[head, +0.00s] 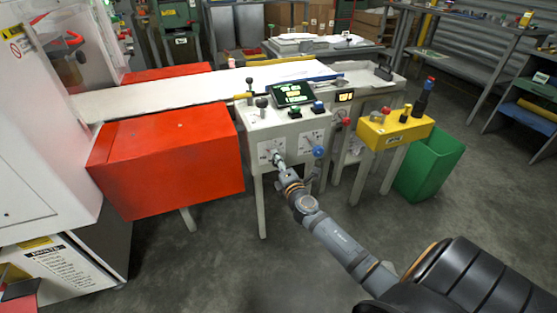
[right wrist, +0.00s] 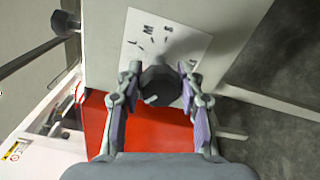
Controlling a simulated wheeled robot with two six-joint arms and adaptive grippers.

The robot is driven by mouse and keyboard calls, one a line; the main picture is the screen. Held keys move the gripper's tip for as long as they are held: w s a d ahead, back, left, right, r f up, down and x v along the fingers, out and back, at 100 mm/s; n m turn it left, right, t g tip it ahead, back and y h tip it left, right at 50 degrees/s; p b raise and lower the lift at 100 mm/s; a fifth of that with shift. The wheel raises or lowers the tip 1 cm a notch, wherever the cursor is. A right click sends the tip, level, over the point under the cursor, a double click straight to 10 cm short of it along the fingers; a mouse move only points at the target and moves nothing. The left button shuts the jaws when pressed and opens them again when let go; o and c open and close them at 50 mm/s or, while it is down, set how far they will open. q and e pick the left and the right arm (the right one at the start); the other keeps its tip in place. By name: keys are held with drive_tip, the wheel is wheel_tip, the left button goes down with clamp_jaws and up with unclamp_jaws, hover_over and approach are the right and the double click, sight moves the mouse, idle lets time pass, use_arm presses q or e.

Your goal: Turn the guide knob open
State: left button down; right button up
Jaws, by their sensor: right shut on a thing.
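The guide knob (right wrist: 160,86) is a dark round knob on a white scale plate (right wrist: 182,43) with the letters L, M and S. A pale mark shows at its lower left in the right wrist view. My right gripper (right wrist: 161,76) has its two fingers on either side of the knob, shut on it. In the head view my right gripper (head: 279,163) is at the left dial on the front of the white control box (head: 291,137); it mostly hides the knob there. My left gripper is not in view.
A blue knob (head: 318,151) with its own scale plate sits to the right on the same box. A red cover (head: 170,160) stands left, under the white conveyor (head: 160,96). A yellow button box (head: 395,129) and green bin (head: 430,165) are right. The front floor is open.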

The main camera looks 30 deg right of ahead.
drive_tip(key=n+p, duration=0.1)
drive_tip(key=n, duration=0.4)
drive_tip(key=shift+a, duration=0.1)
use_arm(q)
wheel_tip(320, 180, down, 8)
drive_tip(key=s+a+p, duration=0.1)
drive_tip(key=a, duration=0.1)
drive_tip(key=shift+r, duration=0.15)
use_arm(e)
drive_tip(key=shift+n, duration=2.2)
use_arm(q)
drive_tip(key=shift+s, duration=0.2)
use_arm(e)
drive_tip(key=o, duration=1.2)
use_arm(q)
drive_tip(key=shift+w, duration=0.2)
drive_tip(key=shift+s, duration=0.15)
use_arm(e)
drive_tip(key=v, duration=1.2)
